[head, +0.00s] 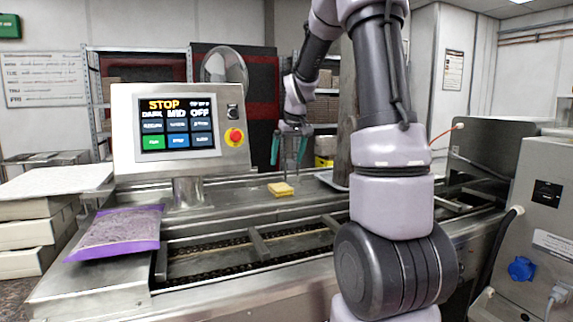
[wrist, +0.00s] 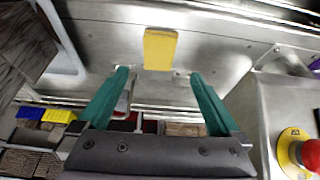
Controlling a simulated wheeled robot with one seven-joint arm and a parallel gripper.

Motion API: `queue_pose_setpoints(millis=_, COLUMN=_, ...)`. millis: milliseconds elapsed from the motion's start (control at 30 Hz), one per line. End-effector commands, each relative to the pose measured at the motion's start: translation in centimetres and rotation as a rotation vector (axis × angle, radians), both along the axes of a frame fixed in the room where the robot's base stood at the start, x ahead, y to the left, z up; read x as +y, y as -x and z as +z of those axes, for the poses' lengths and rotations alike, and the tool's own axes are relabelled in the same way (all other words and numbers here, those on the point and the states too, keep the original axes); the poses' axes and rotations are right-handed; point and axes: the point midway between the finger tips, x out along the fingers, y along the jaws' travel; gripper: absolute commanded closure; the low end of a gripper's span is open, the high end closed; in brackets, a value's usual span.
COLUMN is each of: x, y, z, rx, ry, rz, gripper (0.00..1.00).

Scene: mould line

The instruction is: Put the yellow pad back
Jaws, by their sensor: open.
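The yellow pad (head: 281,189) lies flat on the steel deck behind the conveyor channel, right of the control panel. In the wrist view the yellow pad (wrist: 160,48) shows just beyond the fingertips, roughly centred between them. My gripper (head: 288,163) hangs above and slightly behind the pad, pointing down. Its teal fingers (wrist: 158,74) are spread apart with nothing between them. A gap remains between the fingers and the pad.
The control panel (head: 180,127) with a red stop button (head: 234,136) stands close left of the gripper. A pale tray (head: 328,179) lies right of the pad, partly hidden by my arm. A purple bag (head: 118,230) lies at front left.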

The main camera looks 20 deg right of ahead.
Motion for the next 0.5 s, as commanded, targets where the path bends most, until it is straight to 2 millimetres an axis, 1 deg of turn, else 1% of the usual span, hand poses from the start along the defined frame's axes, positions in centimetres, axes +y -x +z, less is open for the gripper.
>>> queue_pose_setpoints(millis=67, x=0.5, y=1.0, z=1.2, rx=-0.012, ry=-0.009, rz=-0.011, gripper=0.0)
queue_pose_setpoints(millis=167, x=1.8, y=3.6, z=3.5, rx=-0.036, ry=-0.034, rz=-0.041, gripper=0.0)
queue_pose_setpoints(millis=200, x=2.5, y=5.0, z=4.6, rx=-0.048, ry=-0.049, rz=-0.056, gripper=0.0)
queue_pose_setpoints(millis=267, x=3.7, y=7.6, z=6.2, rx=-0.068, ry=-0.077, rz=-0.085, gripper=0.0)
queue_pose_setpoints(millis=300, x=4.5, y=9.5, z=7.1, rx=-0.082, ry=-0.097, rz=-0.105, gripper=0.0)
queue_pose_setpoints(millis=367, x=5.5, y=12.2, z=8.3, rx=-0.099, ry=-0.128, rz=-0.133, gripper=0.0)
queue_pose_setpoints(millis=400, x=6.2, y=14.1, z=8.9, rx=-0.11, ry=-0.149, rz=-0.152, gripper=0.0)
queue_pose_setpoints(millis=467, x=7.1, y=16.9, z=9.6, rx=-0.127, ry=-0.181, rz=-0.18, gripper=0.0)
queue_pose_setpoints(millis=500, x=7.7, y=18.7, z=9.9, rx=-0.137, ry=-0.203, rz=-0.197, gripper=0.0)
